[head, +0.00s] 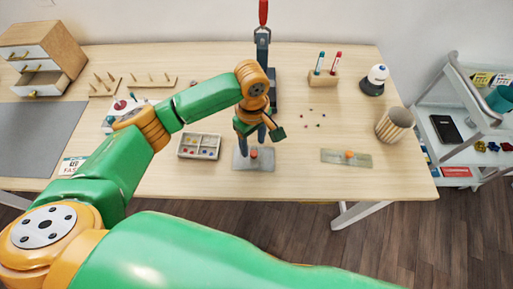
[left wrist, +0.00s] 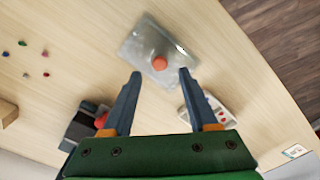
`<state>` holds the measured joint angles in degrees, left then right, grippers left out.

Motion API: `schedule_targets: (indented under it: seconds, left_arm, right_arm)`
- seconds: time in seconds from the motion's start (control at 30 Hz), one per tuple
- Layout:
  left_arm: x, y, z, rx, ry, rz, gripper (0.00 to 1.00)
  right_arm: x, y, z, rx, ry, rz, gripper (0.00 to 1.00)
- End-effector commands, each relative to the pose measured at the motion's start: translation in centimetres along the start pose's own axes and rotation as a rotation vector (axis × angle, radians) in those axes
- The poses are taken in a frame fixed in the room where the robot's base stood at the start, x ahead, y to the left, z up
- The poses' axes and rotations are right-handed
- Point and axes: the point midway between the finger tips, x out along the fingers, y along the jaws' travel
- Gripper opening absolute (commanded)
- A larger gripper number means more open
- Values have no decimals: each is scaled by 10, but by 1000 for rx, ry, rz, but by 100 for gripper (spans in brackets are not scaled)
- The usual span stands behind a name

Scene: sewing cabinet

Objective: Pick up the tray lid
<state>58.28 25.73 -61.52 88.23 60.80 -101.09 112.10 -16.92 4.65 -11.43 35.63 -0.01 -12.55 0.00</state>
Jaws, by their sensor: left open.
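A clear greyish lid (head: 266,163) with an orange knob (head: 254,153) lies flat on the table, right of a small compartment tray (head: 214,149). A second flat plate (head: 330,156) with an orange knob lies further right; I cannot tell which the task names. My left gripper (head: 252,143) is open, pointing down above the nearer lid. In the left wrist view the lid (left wrist: 137,43) and its knob (left wrist: 160,62) show just beyond the open fingertips (left wrist: 160,74), with nothing between the fingers. My right gripper is not in view.
A dark press (head: 263,45) with a red handle stands behind my left gripper. Several small beads (head: 310,114) lie to its right, near a wooden holder (head: 323,80) and a striped cup (head: 394,124).

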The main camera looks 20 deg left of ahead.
Motion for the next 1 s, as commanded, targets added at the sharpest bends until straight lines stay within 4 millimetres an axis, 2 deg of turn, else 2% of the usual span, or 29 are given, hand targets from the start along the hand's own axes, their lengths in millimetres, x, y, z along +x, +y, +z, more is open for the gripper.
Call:
schedule_targets:
  seconds: [0.1, 0.2, 0.47, 0.6, 0.67, 0.7, 1.0]
  left_arm:
    - [24, 2, 0, 1, 1, -3, 59]
    - [41, 3, 0, 2, 1, 0, 59]
    - [46, 3, 0, 5, 1, 2, 59]
    - [45, 3, 1, 5, 1, 3, 21]
    - [45, 3, 0, 5, 1, 2, 5]
    - [45, 3, 1, 5, 1, 2, 0]
    - [44, 3, 0, 5, 1, 3, 0]
  right_arm:
    - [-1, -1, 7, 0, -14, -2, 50]
    - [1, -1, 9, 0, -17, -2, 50]
    - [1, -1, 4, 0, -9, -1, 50]
    - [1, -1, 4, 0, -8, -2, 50]
    - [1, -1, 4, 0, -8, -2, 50]
    - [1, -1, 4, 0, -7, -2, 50]
    - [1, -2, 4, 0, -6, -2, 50]
